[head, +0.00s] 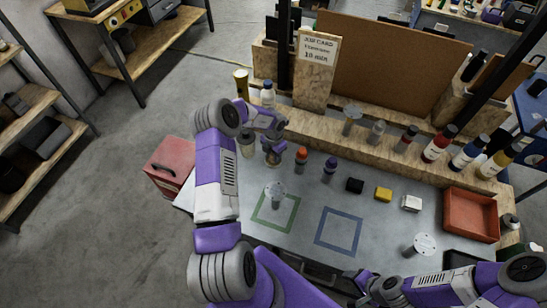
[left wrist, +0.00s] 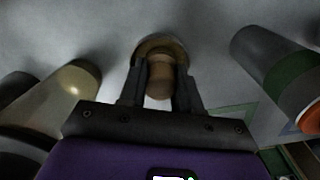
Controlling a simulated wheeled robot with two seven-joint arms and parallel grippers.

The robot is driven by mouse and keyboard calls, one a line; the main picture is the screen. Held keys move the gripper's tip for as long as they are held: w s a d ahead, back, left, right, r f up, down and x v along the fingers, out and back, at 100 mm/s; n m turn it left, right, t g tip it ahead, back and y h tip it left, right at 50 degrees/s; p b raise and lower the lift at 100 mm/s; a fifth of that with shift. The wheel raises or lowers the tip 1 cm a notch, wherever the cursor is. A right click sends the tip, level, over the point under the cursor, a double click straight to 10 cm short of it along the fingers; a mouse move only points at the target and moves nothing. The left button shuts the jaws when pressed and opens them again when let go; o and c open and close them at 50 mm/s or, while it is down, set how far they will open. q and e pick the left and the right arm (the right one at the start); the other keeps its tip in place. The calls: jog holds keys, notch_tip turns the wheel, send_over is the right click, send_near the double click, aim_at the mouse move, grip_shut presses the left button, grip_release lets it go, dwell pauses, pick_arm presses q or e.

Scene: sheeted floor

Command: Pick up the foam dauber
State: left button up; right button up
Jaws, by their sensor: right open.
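The foam dauber has a wooden knob handle and a round, wider tan base. In the left wrist view the foam dauber (left wrist: 160,78) is between the two dark fingers of my left gripper (left wrist: 160,85), which close in on both sides of the handle. In the head view the dauber (head: 273,158) is at the back left of the grey worktop, partly hidden by my left gripper (head: 274,150). Whether its base touches the worktop is unclear. My right gripper (head: 362,285) is open and empty at the front edge.
A pale-capped bottle (head: 247,146) stands left of the dauber and an orange-capped bottle (head: 301,159) right of it. The blue square (head: 338,230) is empty. A red tray (head: 471,214) is at right.

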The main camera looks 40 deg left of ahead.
pick_arm(q)
jog(key=c, duration=0.3)
notch_tip(320, 180, up, 10)
jog(key=shift+r, duration=0.1)
jog(key=shift+c, duration=0.2)
